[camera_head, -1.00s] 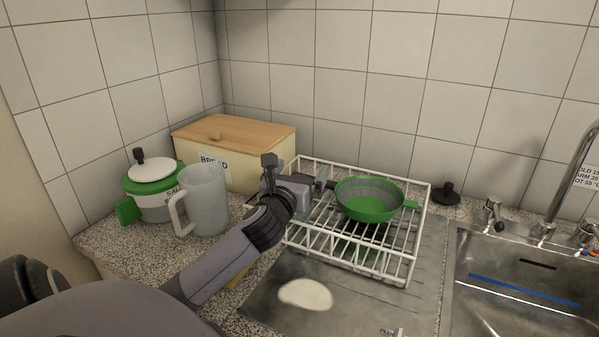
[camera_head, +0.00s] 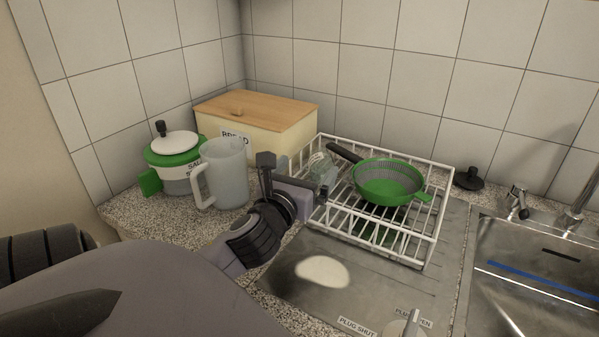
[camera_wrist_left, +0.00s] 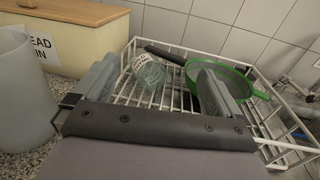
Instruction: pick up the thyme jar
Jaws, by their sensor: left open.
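A clear glass jar (camera_wrist_left: 148,70) with a white label shows in the left wrist view, in the white wire dish rack (camera_wrist_left: 185,52). The label's text is too small to read, so I cannot confirm that it is the thyme jar. In the head view the jar (camera_head: 322,170) is partly hidden by my left gripper (camera_head: 307,175). My left gripper is open and empty. In the left wrist view the jar shows between its two fingers (camera_wrist_left: 160,82), beyond the tips. My right gripper is not in view.
A green colander (camera_head: 388,183) and a black handle (camera_head: 343,151) are in the rack beside the jar. A frosted jug (camera_head: 226,174), a bread bin (camera_head: 262,130) and a green-and-white salad spinner (camera_head: 175,160) stand left. The sink (camera_head: 535,275) is at right.

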